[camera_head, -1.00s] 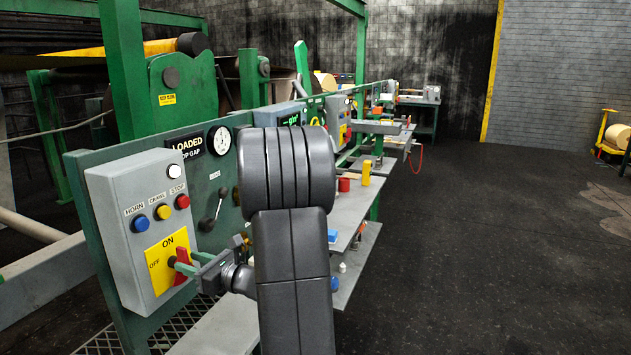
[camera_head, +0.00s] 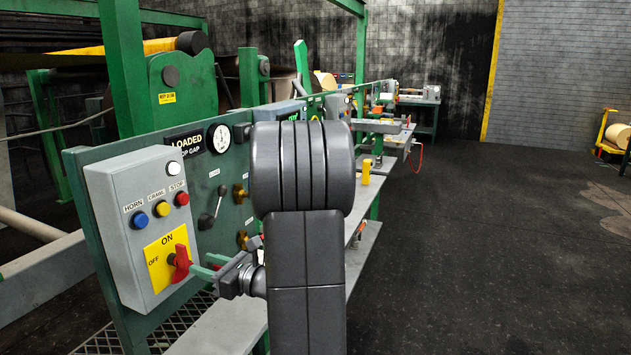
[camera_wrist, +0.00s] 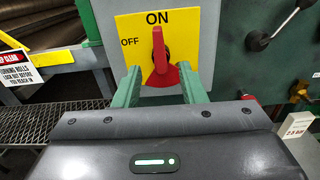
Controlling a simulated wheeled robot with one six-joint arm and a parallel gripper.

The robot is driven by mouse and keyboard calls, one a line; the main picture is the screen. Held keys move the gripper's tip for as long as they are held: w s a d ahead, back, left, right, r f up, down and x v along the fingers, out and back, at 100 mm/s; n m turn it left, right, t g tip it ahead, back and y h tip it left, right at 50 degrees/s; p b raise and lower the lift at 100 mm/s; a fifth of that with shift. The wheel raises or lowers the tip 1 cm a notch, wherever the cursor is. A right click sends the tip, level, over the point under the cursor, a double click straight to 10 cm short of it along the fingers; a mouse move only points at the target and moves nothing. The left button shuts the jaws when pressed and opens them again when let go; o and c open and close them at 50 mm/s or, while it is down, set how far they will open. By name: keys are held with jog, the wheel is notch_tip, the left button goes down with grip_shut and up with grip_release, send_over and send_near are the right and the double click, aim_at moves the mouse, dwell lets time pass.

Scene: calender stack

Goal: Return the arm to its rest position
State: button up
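My gripper (camera_head: 204,268) has two green fingers and is just right of the red rotary switch (camera_head: 180,263) in the head view. The fingers are spread apart and hold nothing. In the wrist view the red switch (camera_wrist: 158,50) stands upright, its handle toward ON, on a yellow plate (camera_wrist: 195,25). The fingers of my gripper (camera_wrist: 159,72) lie either side of its lower part in that picture. The head view shows a small gap between the fingertips and the switch. My dark grey arm hides part of the panel and bench behind it.
The grey control box (camera_head: 110,210) carries the blue, yellow and red buttons and a white lamp. A black lever (camera_head: 212,208) and brass knobs are on the green panel (camera_head: 80,165) beside it. A grey shelf (camera_head: 225,330) runs below. The floor (camera_head: 480,240) at right is clear.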

aim_at(185, 260)
jog(key=x, duration=0.8)
jog(key=shift+f+p, duration=0.1)
jog(key=shift+p, duration=0.3)
jog(key=shift+f+n+b, duration=0.1)
jog(key=shift+n+b, duration=0.2)
jog(key=shift+n, duration=0.4)
jog(key=shift+s+n, duration=0.15)
jog(key=shift+n, duration=0.25)
jog(key=shift+s+n+b, duration=0.2)
jog(key=shift+n+b, duration=0.4)
jog(key=shift+n, duration=1)
